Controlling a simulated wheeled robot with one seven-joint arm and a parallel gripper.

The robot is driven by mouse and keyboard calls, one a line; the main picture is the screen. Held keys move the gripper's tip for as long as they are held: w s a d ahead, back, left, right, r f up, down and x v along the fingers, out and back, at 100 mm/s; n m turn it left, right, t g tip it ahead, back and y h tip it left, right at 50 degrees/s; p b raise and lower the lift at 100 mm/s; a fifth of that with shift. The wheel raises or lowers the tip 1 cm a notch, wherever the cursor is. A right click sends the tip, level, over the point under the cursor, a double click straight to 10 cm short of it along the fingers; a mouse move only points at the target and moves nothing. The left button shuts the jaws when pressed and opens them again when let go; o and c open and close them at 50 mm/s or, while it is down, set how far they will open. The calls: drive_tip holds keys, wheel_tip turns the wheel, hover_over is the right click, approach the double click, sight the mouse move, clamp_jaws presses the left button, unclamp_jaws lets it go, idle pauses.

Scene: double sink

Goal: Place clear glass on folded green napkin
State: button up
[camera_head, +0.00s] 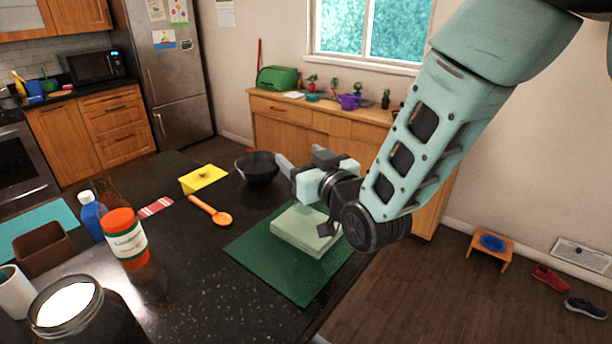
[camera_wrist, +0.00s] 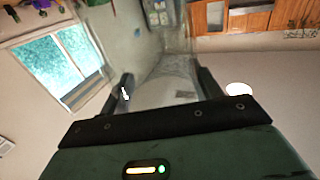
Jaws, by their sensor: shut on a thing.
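My gripper (camera_head: 303,165) is above the far part of the dark counter, just right of the black bowl. In the wrist view my gripper (camera_wrist: 165,88) has its two fingers on either side of a clear glass (camera_wrist: 165,72), which is see-through and faint. The glass is hard to make out in the head view. The folded green napkin (camera_head: 297,232), pale green and flat, lies on a dark green mat (camera_head: 262,258). The napkin is below and nearer than my gripper, partly hidden by my wrist. Nothing is seen on it.
A black bowl (camera_head: 256,172) stands behind the mat. A glass jar (camera_head: 68,303) is at the front left. The counter's right edge runs beside the mat.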

wheel_tip(320, 180, down, 4)
drive_tip(key=shift+r+p, duration=0.2)
drive_tip(key=shift+p, duration=0.45)
drive_tip(key=shift+f, duration=0.35)
drive_tip(key=shift+f, duration=0.15)
drive_tip(key=o, duration=1.4)
drive_tip(key=shift+r, duration=0.2)
drive_tip(key=v, duration=0.9)
drive_tip(key=shift+s+r, duration=0.1)
drive_tip(key=shift+r, duration=0.05)
